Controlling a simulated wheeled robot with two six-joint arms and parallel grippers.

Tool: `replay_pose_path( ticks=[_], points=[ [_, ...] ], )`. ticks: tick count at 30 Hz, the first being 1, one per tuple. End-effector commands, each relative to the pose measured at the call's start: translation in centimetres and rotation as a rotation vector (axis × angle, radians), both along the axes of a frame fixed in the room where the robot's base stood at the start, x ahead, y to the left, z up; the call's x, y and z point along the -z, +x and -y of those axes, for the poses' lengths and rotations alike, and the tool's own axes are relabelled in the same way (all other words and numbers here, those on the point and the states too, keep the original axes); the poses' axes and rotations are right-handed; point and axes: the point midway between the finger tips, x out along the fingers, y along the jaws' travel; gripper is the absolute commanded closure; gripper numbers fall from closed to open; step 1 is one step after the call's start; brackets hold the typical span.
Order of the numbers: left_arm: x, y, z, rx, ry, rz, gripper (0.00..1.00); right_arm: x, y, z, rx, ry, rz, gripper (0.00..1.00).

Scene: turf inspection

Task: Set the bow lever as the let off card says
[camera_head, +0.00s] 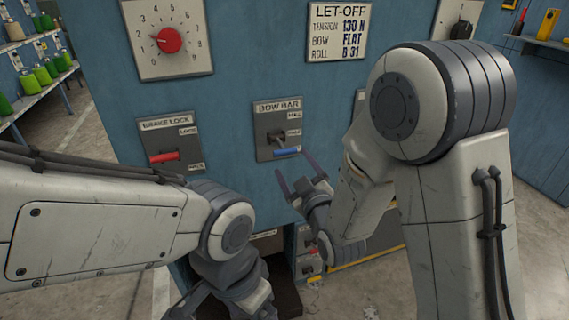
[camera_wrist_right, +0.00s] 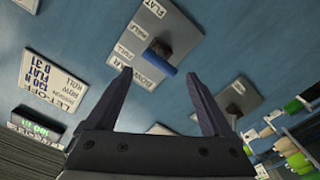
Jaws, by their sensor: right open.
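The let-off card (camera_head: 338,32) on the blue panel reads tension 130 N, bow FLAT, roll B 31; it also shows turned in the right wrist view (camera_wrist_right: 50,83). The bow bar plate (camera_head: 265,138) has labels FULL at the top and HALF below; FLAT reads in the wrist view. Its lever has a blue handle (camera_head: 286,152), low on the plate; its exact setting I cannot tell. My right gripper (camera_head: 296,172) is open and empty, just below and in front of the handle. In the wrist view the handle (camera_wrist_right: 160,64) appears between the fingertips, not gripped. My left gripper is out of sight.
The brake lock plate (camera_head: 170,140) with a red handle is left of the bow bar. A red dial (camera_head: 168,40) is above it. Small red controls (camera_head: 310,262) sit low on the panel.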

Motion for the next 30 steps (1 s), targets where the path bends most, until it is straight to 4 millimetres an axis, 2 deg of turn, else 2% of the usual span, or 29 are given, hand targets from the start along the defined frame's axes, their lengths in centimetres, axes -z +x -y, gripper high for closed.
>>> replay_pose_path(
  ticks=[3, 6, 12, 24, 26, 30],
  points=[
    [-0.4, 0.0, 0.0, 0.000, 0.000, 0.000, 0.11, -0.1, 2.6, -0.8, 0.000, 0.000, 0.001, 0.15],
    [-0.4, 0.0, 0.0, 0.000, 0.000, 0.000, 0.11, -0.1, 4.4, -1.4, 0.000, 0.000, 0.001, 0.15],
    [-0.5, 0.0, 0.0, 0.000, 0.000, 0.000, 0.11, -0.1, 6.8, -2.2, -0.001, 0.000, 0.001, 0.15],
    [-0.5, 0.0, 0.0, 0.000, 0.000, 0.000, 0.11, 0.0, 7.5, -2.4, 0.000, 0.000, -0.001, 0.15],
    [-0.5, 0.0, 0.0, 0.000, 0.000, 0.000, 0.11, 0.0, 7.5, -2.4, 0.001, 0.000, -0.001, 0.38],
    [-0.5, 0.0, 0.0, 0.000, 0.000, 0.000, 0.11, 0.0, 7.5, -2.4, 0.000, 0.000, 0.000, 0.91]
  ],
)
